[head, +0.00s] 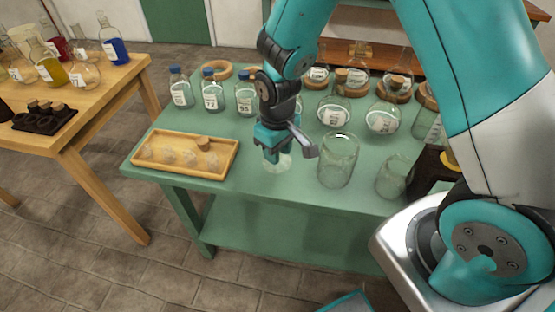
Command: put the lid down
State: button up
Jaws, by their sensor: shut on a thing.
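My gripper (271,153) points down over the front middle of the green table (260,186). It is shut on a clear glass piece (281,164), which looks like the lid. The piece is low over the tabletop; I cannot tell whether it touches it. The fingers hide part of it. A tall clear glass jar (338,162), with its top open, stands just right of my gripper, apart from it.
A wooden tray (165,171) with several small clear pieces and a cork stands at left. Blue-capped bottles (212,95) and round labelled flasks (334,112) stand behind. A smaller glass vessel (393,178) stands right.

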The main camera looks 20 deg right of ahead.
jog(key=shift+f, duration=1.8)
jog(key=shift+f, duration=0.1)
jog(key=o, duration=0.8)
jog(key=shift+o, duration=0.2)
notch_tip(320, 180, up, 12)
jog(key=shift+f, duration=0.2)
jog(key=s+a+r+n+y, duration=0.1)
jog(key=s+a+r+y, duration=0.1)
jog(key=s+r, duration=0.5)
jog(key=s+a+r+n+y, duration=0.1)
jog(key=s+a+r+y, duration=0.1)
jog(key=s+r, duration=0.5)
jog(key=s, duration=0.4)
jog(key=shift+s+a+r, duration=0.25)
jog(key=shift+a, duration=0.1)
jog(key=shift+r, duration=0.1)
